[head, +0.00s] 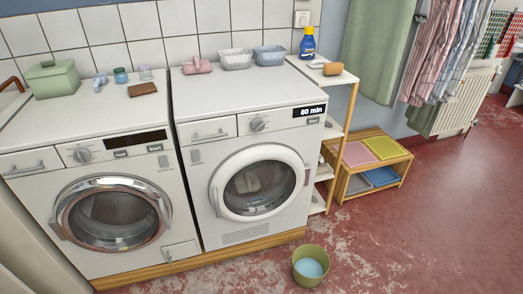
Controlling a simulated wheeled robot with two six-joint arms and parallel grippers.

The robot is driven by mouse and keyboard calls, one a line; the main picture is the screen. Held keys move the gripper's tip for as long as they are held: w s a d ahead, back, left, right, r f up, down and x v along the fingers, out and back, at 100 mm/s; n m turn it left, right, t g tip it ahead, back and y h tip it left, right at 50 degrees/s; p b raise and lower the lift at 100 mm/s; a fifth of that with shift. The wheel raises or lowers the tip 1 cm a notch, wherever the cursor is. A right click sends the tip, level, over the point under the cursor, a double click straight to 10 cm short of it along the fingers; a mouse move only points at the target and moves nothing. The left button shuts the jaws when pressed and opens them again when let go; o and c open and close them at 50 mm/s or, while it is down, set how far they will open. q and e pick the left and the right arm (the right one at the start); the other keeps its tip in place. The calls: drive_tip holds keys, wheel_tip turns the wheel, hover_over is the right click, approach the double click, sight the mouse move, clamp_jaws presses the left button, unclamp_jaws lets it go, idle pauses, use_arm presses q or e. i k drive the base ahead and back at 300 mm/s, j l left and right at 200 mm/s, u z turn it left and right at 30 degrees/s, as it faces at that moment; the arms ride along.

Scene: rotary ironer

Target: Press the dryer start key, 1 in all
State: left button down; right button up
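The dryer (246,131) appears to be the right-hand white machine, with a vent grille low on its front. Its round white-rimmed door (259,182) is shut, with pale cloth dimly visible behind the glass. A lit display (310,111) at its upper right reads what looks like 60 min. Just below the display is a small key marked Start (313,120).
The left machine (60,160) has a chrome-ringed door, a dark display and two small keys of its own. A green box, jars and baskets (236,59) stand on the tops. A shelf (335,108) stands right of the dryer. A bucket (310,265) is on the floor in front.

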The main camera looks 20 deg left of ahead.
sight(309, 121)
drive_tip(key=i+l+u, duration=0.1)
drive_tip(key=l+u, duration=0.2)
drive_tip(key=l, duration=0.55)
drive_tip(key=l+u, duration=0.3)
drive_tip(key=l, duration=0.5)
drive_tip(key=u, duration=0.55)
